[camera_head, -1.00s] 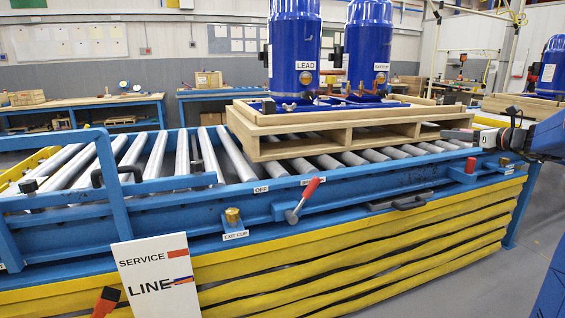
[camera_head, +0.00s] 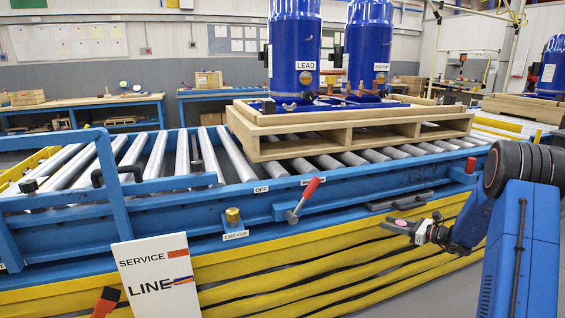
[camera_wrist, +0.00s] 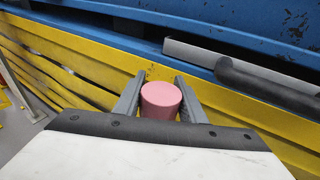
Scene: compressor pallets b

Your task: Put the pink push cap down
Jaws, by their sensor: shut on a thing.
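The pink push cap (camera_wrist: 160,98) is a short round pink cylinder. In the wrist view it sits between the two grey fingers of my gripper (camera_wrist: 160,92), which is shut on it. In the head view my gripper (camera_head: 396,226) is at the right, in front of the yellow slatted side of the conveyor and below its blue rail. The cap shows there only as a small pink patch (camera_head: 401,222) near the fingertips.
A blue roller conveyor (camera_head: 165,208) carries a wooden pallet (camera_head: 350,140) with blue compressors (camera_head: 295,45). A red-handled lever (camera_head: 305,197), a brass cup (camera_head: 233,215) labelled EXIT CUP and a dark handle (camera_head: 412,200) are on its front rail. A SERVICE LINE sign (camera_head: 156,277) stands at the front left.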

